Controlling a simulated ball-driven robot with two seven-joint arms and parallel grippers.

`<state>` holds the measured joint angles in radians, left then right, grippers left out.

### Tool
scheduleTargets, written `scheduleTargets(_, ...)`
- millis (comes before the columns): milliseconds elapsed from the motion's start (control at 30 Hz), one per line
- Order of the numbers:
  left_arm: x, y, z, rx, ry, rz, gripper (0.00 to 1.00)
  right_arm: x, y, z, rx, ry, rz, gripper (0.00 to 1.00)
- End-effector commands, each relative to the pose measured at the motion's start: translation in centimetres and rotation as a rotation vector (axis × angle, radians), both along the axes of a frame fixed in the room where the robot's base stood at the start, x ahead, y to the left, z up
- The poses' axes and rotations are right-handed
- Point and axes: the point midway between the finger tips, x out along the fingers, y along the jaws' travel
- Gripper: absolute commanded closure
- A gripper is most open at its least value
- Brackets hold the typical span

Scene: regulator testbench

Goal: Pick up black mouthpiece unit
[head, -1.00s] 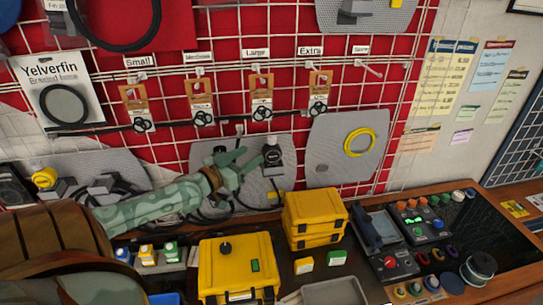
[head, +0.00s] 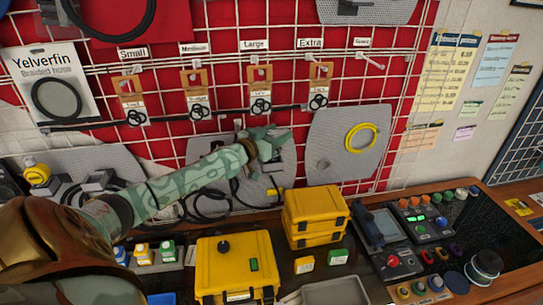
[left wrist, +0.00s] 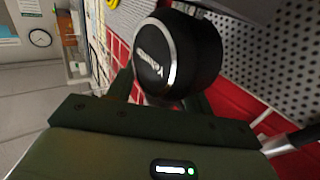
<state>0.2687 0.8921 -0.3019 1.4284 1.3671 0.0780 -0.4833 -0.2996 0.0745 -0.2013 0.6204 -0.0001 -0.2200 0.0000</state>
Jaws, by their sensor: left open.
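The black mouthpiece unit (left wrist: 180,55) fills the upper middle of the left wrist view. It is a round black body with a silver ring and lettering on its front face, at the perforated grey panel. In the head view my gripper mostly covers it. My left gripper (head: 268,137) is open in front of the panel on the wall grid. In the left wrist view its fingers (left wrist: 160,100) reach toward the unit, which shows between and beyond them. I cannot tell whether they touch it. My right gripper is out of view.
Black hoses (head: 207,205) hang below the gripper. Ring packets (head: 262,98) hang on the grid above it. A grey panel with a yellow coil (head: 360,138) is to the right. Yellow cases (head: 236,268) stand on the bench below.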

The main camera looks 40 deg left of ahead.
Motion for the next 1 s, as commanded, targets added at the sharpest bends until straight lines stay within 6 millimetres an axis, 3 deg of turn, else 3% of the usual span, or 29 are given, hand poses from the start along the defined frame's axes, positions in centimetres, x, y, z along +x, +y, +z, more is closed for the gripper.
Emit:
scheduleTargets(167, 0.0, 0.0, 0.0, 0.0, 0.001, 0.0, 0.52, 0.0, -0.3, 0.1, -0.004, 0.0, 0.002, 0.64)
scheduleTargets(333, 0.0, 0.0, 0.0, 0.0, 0.0, 0.0, 0.99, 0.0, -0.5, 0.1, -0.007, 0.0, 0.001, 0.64)
scheduleTargets(733, 0.0, 0.0, 0.5, 0.0, -0.001, 0.0, 1.0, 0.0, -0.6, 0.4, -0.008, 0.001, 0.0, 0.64)
scheduleTargets(867, 0.0, 0.0, 1.8, 0.0, -0.002, 0.0, 1.0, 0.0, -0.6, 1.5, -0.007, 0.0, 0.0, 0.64)
scheduleTargets(1000, 0.0, 0.0, 4.3, -0.001, -0.002, 0.0, 1.0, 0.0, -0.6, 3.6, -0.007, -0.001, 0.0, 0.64)
